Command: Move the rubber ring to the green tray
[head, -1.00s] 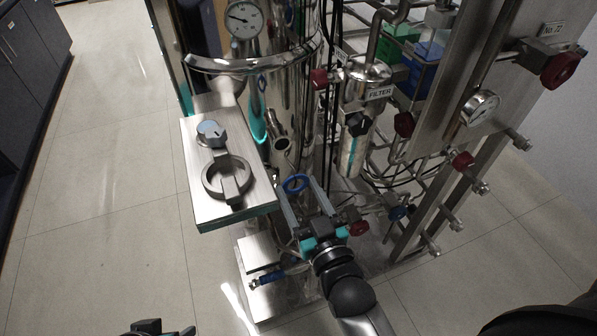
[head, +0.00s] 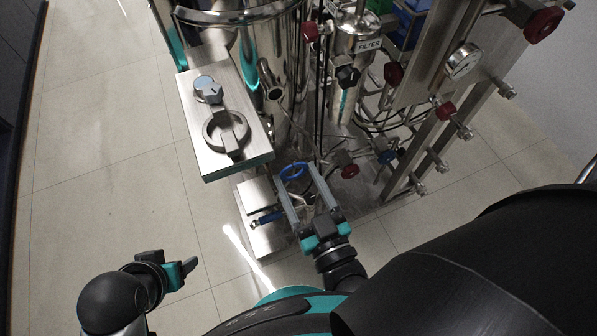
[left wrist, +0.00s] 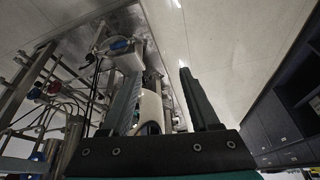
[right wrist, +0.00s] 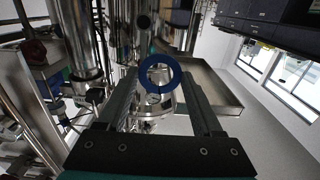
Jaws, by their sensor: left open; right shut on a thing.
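The rubber ring is a blue ring (head: 285,174) held at the tips of my right gripper (head: 298,175), which is shut on it. In the right wrist view the ring (right wrist: 145,82) sits between the fingertips (right wrist: 158,82). In the head view it is in front of the steel skid, just right of the plate with the knob. A green box-like thing (head: 382,5) is cut off by the top edge of the head view; I cannot tell if it is the green tray. My left gripper (head: 187,270) is open and empty at the lower left, also seen in the left wrist view (left wrist: 160,75).
A metal plate with a blue-grey knob (head: 208,88) and a ring-shaped handle juts out from the skid. A filter vessel (head: 355,45), red-handled valves (head: 347,171) and pipes stand close right of the ring. A blue box (head: 412,18) is at the back. Floor at left is clear.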

